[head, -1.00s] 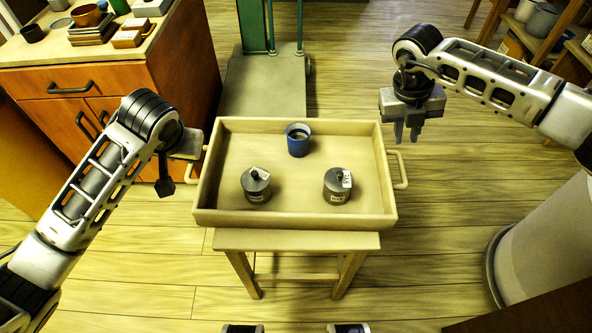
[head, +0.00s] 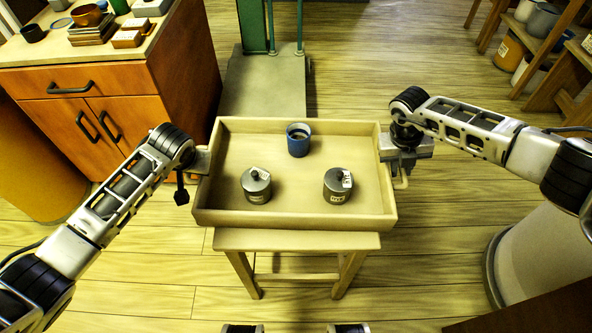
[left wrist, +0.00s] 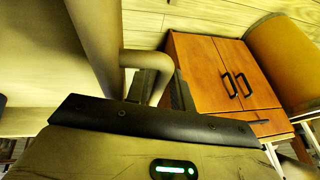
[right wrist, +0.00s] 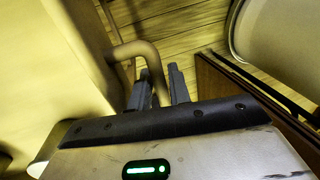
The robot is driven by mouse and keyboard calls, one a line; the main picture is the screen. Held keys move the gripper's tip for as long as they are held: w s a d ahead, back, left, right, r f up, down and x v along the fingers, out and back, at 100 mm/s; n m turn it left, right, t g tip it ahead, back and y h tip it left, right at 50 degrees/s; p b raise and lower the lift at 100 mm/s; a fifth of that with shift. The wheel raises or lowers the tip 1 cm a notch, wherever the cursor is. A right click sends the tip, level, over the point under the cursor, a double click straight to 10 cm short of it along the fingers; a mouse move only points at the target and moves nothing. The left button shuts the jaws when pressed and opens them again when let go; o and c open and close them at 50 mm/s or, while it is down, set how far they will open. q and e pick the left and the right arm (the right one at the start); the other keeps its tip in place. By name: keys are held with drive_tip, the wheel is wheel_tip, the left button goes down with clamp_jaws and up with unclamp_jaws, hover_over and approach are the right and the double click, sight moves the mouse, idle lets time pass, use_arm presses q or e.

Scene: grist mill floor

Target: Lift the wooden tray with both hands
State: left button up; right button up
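The wooden tray (head: 300,219) rests level on a small wooden stand. It holds a blue cup (head: 298,142) and two grey lidded canisters (head: 256,188) (head: 338,188). My left gripper (head: 198,172) is at the tray's left handle. In the left wrist view, its fingers stand on either side of the handle bar (left wrist: 163,70). My right gripper (head: 401,172) is at the right handle (head: 405,180). In the right wrist view, its fingers (right wrist: 160,88) flank the handle (right wrist: 140,52). Whether the fingers press on the handles cannot be made out.
The stand (head: 297,241) is under the tray. A wooden cabinet (head: 110,85) with things on top is at the back left. A green machine (head: 254,25) on a flat base is behind the tray. Shelves (head: 545,65) are at the back right.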

use_arm(q)
clamp_jaws()
use_arm(e)
clamp_jaws()
idle(1.0)
